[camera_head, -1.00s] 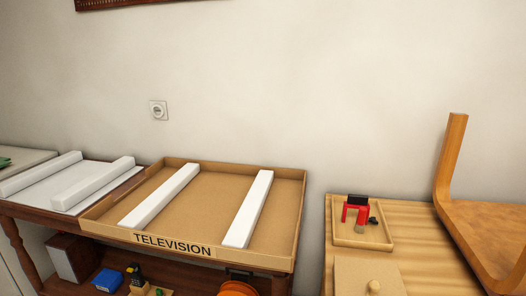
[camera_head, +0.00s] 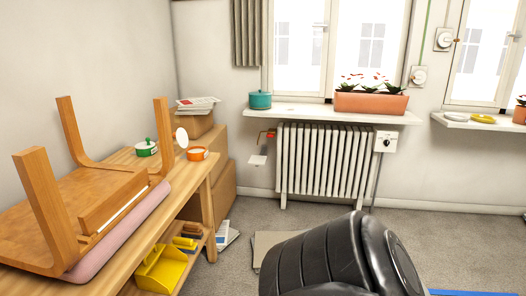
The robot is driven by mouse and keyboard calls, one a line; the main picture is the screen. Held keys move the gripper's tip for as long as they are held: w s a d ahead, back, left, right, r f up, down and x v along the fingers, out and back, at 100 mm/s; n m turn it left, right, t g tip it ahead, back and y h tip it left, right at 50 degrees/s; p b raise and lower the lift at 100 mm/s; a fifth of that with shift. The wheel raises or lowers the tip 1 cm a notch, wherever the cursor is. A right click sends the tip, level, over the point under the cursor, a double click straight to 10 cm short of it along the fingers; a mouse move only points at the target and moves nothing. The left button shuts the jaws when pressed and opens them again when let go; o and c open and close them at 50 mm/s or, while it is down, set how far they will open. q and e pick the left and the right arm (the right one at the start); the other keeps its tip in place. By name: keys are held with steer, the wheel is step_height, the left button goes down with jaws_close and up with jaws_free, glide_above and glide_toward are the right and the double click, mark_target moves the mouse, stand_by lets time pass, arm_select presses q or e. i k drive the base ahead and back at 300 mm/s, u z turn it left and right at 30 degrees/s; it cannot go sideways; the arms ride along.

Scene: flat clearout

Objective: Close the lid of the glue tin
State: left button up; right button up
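An orange tin (camera_head: 197,154) with a pale inside stands on the wooden workbench at the left, near its far right end. A round white disc (camera_head: 181,138), which looks like its raised lid, stands up at the tin's left side. I cannot read any label, so I cannot be sure this is the glue tin. A green and white tin (camera_head: 147,148) with a knob on top stands to its left on the same bench. Neither of my grippers is in view.
An upturned wooden chair (camera_head: 105,199) lies on the workbench (camera_head: 205,172). Cardboard boxes (camera_head: 223,179) stand behind the bench. A black padded seat (camera_head: 318,258) fills the lower middle. A radiator (camera_head: 322,160) is under the windowsill. Carpet shows between bench and seat.

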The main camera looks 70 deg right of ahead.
mark_target(182, 138)
steer(key=z, duration=2.7)
steer(key=i, duration=4.4)
steer(key=u, duration=2.95)
